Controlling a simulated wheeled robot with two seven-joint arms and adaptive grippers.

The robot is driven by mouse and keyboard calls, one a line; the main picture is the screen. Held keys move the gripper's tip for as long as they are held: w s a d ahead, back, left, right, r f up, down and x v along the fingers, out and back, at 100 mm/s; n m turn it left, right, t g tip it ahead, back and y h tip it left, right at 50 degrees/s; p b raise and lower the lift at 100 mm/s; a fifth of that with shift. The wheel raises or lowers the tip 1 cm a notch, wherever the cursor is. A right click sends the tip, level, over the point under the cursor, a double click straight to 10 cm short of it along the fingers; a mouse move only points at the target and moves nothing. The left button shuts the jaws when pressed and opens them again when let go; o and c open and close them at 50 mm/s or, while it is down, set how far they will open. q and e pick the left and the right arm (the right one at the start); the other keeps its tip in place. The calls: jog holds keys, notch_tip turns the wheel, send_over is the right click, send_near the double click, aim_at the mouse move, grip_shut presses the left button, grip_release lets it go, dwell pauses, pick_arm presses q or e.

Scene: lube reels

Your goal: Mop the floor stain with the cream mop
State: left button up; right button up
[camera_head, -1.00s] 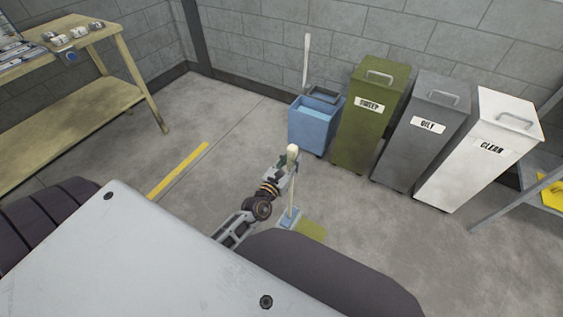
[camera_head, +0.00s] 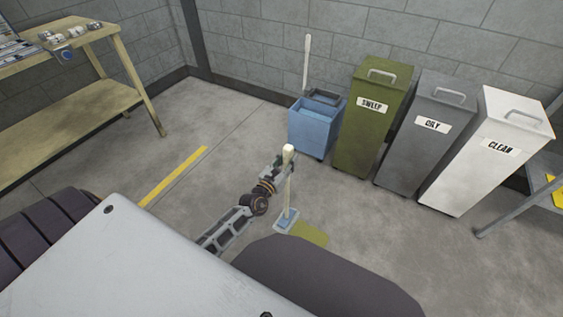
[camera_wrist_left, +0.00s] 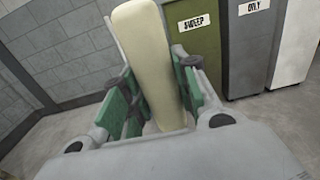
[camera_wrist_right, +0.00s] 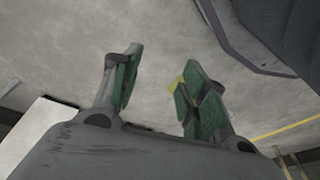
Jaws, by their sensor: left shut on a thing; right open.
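The cream mop (camera_head: 287,190) stands nearly upright, with its light blue head (camera_head: 286,219) low at the floor. The olive-yellow floor stain (camera_head: 312,236) lies just right of the head, at its edge; I cannot tell whether they overlap. My left gripper (camera_head: 284,163) is shut on the upper handle. In the left wrist view the thick cream handle (camera_wrist_left: 152,60) sits between the green finger pads (camera_wrist_left: 158,98). My right gripper (camera_wrist_right: 158,85) is open and empty in the right wrist view; it is not visible in the head view.
A blue bucket (camera_head: 314,128) with a white handle (camera_head: 306,62) stands by the wall. Beside it are the SWEEP bin (camera_head: 367,135), OILY bin (camera_head: 417,150) and CLEAN bin (camera_head: 478,170). A wooden workbench (camera_head: 85,120) is at left. Floor around a yellow line (camera_head: 175,177) is clear.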

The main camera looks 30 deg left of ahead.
pick_arm(q)
jog(key=w+a+f+b, duration=0.4)
jog(key=a+f+b, duration=0.1)
jog(key=shift+f+b, duration=0.4)
pick_arm(e)
notch_tip(320, 180, up, 12)
jog(key=a, duration=0.2)
jog(key=shift+a+r+y, duration=0.15)
jog(key=shift+a+y, duration=0.05)
jog(key=shift+y, duration=0.2)
pick_arm(q)
jog(key=shift+w, duration=0.1)
pick_arm(e)
jog(key=shift+w, duration=0.1)
pick_arm(q)
jog(key=shift+f, duration=0.2)
pick_arm(e)
jog(key=shift+t, duration=0.3)
pick_arm(q)
notch_tip(320, 180, down, 8)
jog(key=b, duration=0.7)
pick_arm(e)
jog(key=w+a+f+t+y, duration=0.1)
jog(key=a+f+t+y, duration=0.1)
jog(key=f, duration=0.8)
jog(key=shift+w+a+f+m+t, duration=0.2)
jog(key=shift+a+m+t, duration=0.15)
jog(key=shift+a, duration=0.55)
